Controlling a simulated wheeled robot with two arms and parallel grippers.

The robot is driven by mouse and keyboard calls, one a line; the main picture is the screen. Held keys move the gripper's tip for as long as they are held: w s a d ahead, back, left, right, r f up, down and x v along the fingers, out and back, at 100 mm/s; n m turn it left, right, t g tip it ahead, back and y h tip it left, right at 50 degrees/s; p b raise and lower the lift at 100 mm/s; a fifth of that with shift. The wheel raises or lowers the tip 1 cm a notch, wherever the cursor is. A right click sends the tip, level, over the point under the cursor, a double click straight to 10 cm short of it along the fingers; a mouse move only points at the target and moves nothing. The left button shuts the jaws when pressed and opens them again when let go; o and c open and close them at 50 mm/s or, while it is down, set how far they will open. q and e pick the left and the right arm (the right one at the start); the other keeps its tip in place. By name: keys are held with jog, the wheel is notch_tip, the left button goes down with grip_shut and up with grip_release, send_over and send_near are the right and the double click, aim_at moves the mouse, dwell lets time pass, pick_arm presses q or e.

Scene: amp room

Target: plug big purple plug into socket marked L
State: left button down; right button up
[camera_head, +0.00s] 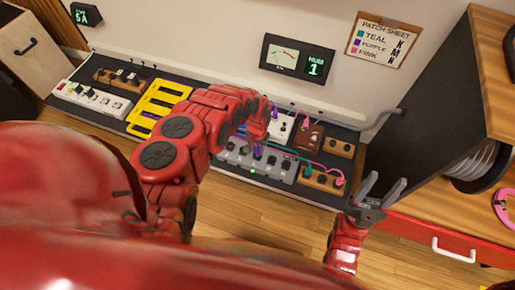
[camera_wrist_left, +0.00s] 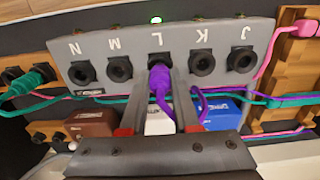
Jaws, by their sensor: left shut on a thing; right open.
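The purple plug (camera_wrist_left: 160,82) is between the two fingers of my left gripper (camera_wrist_left: 160,78), which is shut on it. Its front end is at the middle socket of a grey socket box (camera_wrist_left: 103,48), under the letter L (camera_wrist_left: 161,43). I cannot tell how deep it sits in the hole. A green light (camera_wrist_left: 156,20) glows on the box above L. In the head view the grey box (camera_head: 232,160) lies on the dark board, and my left arm hides much of the gripper. My right gripper (camera_head: 384,184) is open and empty at the right, away from the board.
Teal (camera_head: 306,173) and pink plugs (camera_head: 339,181) sit in a wooden block right of the box. A blue pedal (camera_wrist_left: 222,115) and a brown pedal (camera_wrist_left: 90,123) are close to my left fingers. Cables cross beside the box. A patch sheet (camera_head: 383,42) hangs on the wall.

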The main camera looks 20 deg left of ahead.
pick_arm(q)
jog(key=shift+w, duration=0.1)
jog(key=c, duration=0.6)
grip_release()
jog(key=shift+o, duration=0.2)
jog(key=shift+r, duration=0.1)
notch_tip(320, 180, up, 10)
jog(key=p, duration=0.4)
jog(key=shift+a+r, duration=0.1)
jog(key=shift+r, duration=0.1)
notch_tip(320, 180, up, 7)
jog(key=p, duration=0.4)
jog(key=shift+p, duration=0.4)
jog(key=shift+f, duration=0.1)
